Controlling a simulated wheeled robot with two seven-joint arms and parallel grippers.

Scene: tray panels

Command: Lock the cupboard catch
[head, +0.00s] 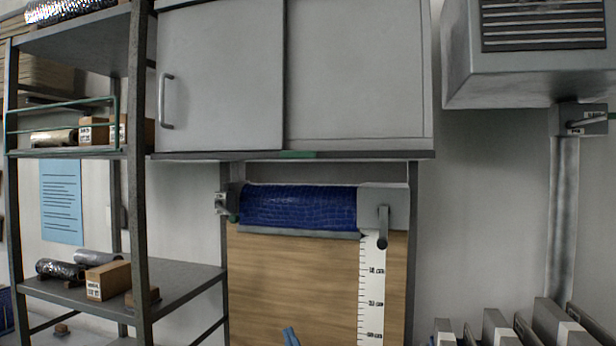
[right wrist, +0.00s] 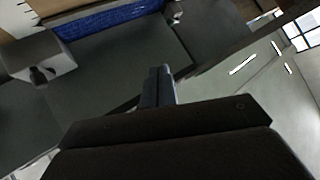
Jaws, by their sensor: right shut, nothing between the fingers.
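A grey cupboard (head: 358,70) hangs on the wall in the head view, with a sliding door (head: 222,80) at its left. The door has an upright bar handle (head: 166,101). A small green piece (head: 297,154) sits on the cupboard's lower edge, near the door's right end; I cannot tell whether it is the catch. My right gripper (head: 290,337) shows only as a bluish tip at the bottom edge, well below the cupboard. In the right wrist view, its fingers (right wrist: 160,85) are together and empty. My left gripper is not in view.
A blue roll (head: 298,207) with a crank (head: 383,227) hangs below the cupboard, above a wooden board (head: 290,280) and a ruler strip (head: 371,290). A metal shelf rack (head: 141,190) stands at left. A vented grey box (head: 540,65) hangs at right, above several grey files (head: 497,325).

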